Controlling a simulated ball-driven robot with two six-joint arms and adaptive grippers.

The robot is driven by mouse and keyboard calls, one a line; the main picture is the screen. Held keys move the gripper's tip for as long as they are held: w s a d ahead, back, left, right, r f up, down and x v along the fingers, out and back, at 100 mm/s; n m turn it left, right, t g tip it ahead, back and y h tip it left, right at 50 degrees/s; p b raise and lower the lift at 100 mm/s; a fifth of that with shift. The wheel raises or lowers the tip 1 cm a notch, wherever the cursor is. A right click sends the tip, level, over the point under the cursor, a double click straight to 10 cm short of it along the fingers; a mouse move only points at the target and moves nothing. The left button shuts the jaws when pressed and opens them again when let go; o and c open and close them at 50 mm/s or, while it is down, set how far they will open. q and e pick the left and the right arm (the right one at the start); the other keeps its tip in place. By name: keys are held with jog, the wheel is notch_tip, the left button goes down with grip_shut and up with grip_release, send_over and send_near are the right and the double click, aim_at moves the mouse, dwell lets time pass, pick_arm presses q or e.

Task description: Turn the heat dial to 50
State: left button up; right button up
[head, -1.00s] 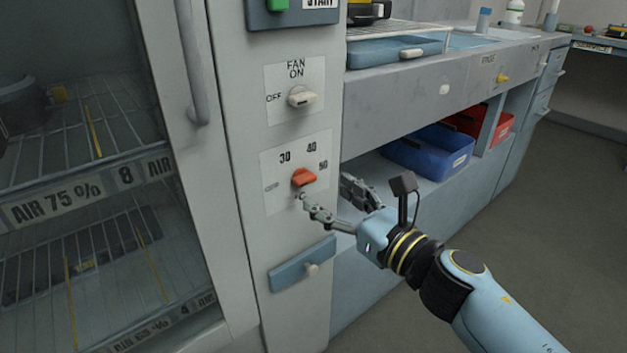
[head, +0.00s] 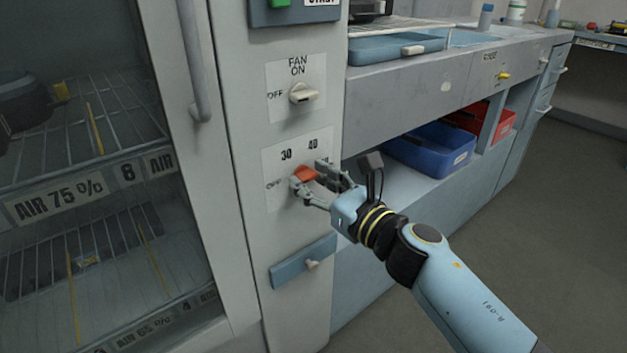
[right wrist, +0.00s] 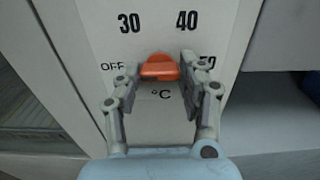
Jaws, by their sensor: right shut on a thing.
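The heat dial is an orange knob (head: 305,173) on a white plate marked OFF, 30, 40 and 50. In the right wrist view the knob (right wrist: 160,67) lies between the fingers, with the OFF mark at its left and the 50 mark at its right partly hidden by a finger. My right gripper (head: 312,178) is at the dial and shut on the knob; its fingers also show in the right wrist view (right wrist: 158,78). Which mark the knob points to is hard to tell. My left gripper is not in view.
A fan switch (head: 303,94) sits above the dial, and a blue drawer-like panel (head: 303,262) with a small knob sits below it. A glass-doored cabinet with a long handle (head: 196,65) is on the left. Blue (head: 428,150) and red bins stand on the shelf at right.

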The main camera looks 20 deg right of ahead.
jog(key=shift+c, duration=1.3)
